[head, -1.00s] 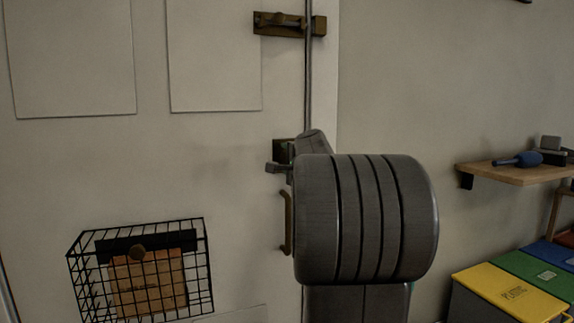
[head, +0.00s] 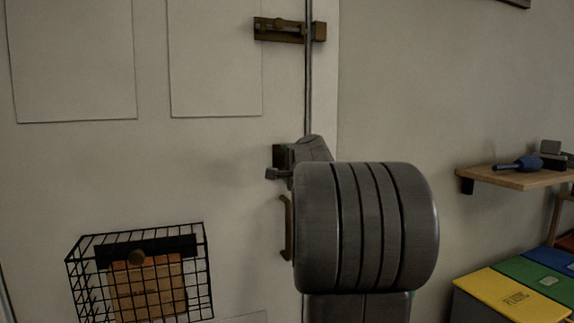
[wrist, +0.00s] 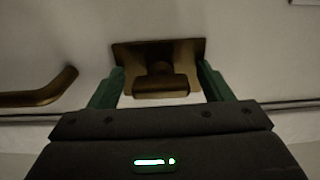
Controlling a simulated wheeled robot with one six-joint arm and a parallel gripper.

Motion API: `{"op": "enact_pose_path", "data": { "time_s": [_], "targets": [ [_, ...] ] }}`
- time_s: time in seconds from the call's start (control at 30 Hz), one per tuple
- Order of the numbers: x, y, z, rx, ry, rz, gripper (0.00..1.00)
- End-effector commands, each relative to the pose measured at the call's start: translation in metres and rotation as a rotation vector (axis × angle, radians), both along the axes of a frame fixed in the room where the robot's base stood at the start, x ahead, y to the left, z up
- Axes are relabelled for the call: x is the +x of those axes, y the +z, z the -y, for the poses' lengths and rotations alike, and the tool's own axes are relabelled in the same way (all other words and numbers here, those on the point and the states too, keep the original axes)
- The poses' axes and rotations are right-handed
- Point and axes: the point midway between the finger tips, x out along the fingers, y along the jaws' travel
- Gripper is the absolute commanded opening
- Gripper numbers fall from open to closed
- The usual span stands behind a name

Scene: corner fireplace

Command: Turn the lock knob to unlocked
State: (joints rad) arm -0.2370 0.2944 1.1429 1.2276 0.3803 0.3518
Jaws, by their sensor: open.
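The lock knob (wrist: 160,86) is a dark brass turn piece on a rectangular brass plate (wrist: 191,51), mounted on the pale door. In the wrist view its broad end lies left to right. My gripper (wrist: 161,70) is open, with one green finger on each side of the knob. Gaps show between the fingers and the knob. In the head view my gripper (head: 283,162) is at the door's right edge. My grey wrist hides most of the lock there, and I cannot make out the knob's turn.
A curved brass handle (wrist: 42,92) sits beside the lock; in the head view it is just below. A brass bolt (head: 290,30) is higher up. A wire basket (head: 140,275) hangs lower left. A wooden shelf (head: 515,176) and coloured bin lids (head: 510,295) are right.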

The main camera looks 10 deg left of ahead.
Motion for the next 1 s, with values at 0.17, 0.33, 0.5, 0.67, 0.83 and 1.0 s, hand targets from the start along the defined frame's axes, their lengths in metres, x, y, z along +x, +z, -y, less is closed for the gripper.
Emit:
{"op": "enact_pose_path", "data": {
  "time_s": [0.17,0.33,0.5,0.67,0.83,1.0],
  "targets": [
    [-0.011,0.000,0.008,0.001,-0.001,0.001,0.73],
    [-0.037,0.000,0.026,0.000,-0.002,0.002,0.73],
    [-0.067,0.001,0.046,-0.001,-0.003,0.003,0.73],
    [-0.091,0.001,0.062,0.001,-0.003,0.002,0.73],
    [-0.108,0.000,0.074,-0.001,-0.002,0.001,0.73],
    [-0.114,0.000,0.077,-0.001,0.000,0.001,0.73]
  ]
}}
